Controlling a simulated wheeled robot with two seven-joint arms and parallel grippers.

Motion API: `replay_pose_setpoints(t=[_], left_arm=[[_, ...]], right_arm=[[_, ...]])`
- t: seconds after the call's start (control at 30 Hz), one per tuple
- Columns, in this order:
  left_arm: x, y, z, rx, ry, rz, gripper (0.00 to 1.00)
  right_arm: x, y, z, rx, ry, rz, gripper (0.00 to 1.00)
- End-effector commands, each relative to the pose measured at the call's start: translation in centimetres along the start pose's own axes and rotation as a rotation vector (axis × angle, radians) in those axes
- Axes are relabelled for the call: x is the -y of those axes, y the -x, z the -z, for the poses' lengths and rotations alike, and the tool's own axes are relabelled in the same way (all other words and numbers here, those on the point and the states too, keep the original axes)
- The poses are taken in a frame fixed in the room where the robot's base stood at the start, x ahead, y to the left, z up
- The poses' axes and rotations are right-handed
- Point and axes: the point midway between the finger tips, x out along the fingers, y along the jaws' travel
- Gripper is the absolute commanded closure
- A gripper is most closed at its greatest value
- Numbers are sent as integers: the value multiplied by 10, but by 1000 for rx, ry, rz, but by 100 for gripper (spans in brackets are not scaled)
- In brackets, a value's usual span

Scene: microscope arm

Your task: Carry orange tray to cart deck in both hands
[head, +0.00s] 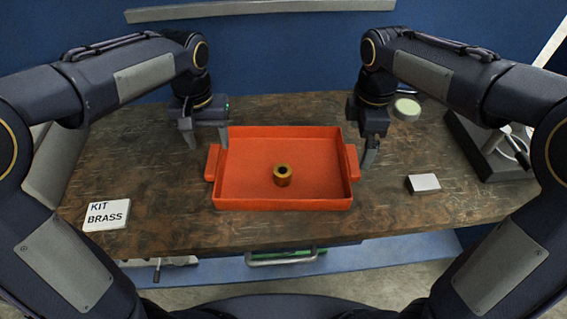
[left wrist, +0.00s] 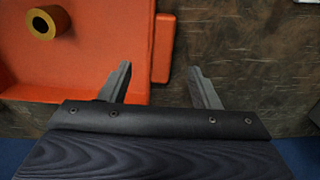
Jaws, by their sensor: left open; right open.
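The orange tray (head: 240,195) lies on the wooden workbench, with a handle at its left and right ends. A brass ring-shaped part (head: 283,176) stands inside it, and it also shows in the left wrist view (left wrist: 47,22). My left gripper (head: 206,148) is open just behind the left handle (head: 212,163). In the left wrist view the fingers (left wrist: 160,70) spread either side of that handle (left wrist: 161,48), one over the tray side, one over bare bench; contact cannot be told. My right gripper (head: 366,157) is open and empty near the right handle (head: 352,162), its fingers partly overlapping in view.
A white "KIT BRASS" card (head: 107,215) lies front left on the bench (head: 165,215). A small white block (head: 423,184) lies right of the tray. A round pale green item (head: 407,108) and a dark stand (head: 480,150) are further right. No cart deck is clearly identifiable.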

Motion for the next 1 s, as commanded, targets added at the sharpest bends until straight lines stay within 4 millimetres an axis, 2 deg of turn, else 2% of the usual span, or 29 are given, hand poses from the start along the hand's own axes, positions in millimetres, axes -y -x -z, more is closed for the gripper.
replay_pose_setpoints(t=[0.17, 0.4, 0.6, 0.97, 1.0], left_arm=[[0, -15, 0, 3, 0, 1, 44], [0, -53, -1, 5, 0, 1, 44], [0, -73, -1, 3, 0, 0, 44], [0, -78, 0, 0, 0, -1, 44], [0, -78, 0, 0, 0, -1, 46]], right_arm=[[1, -16, 0, 1, -1, 5, 0], [1, -53, 0, 2, -3, 5, 0], [1, -73, 0, 0, -2, 3, 0], [0, -78, 0, -1, -3, 1, 0], [0, -78, 0, -1, -3, 1, 3]])
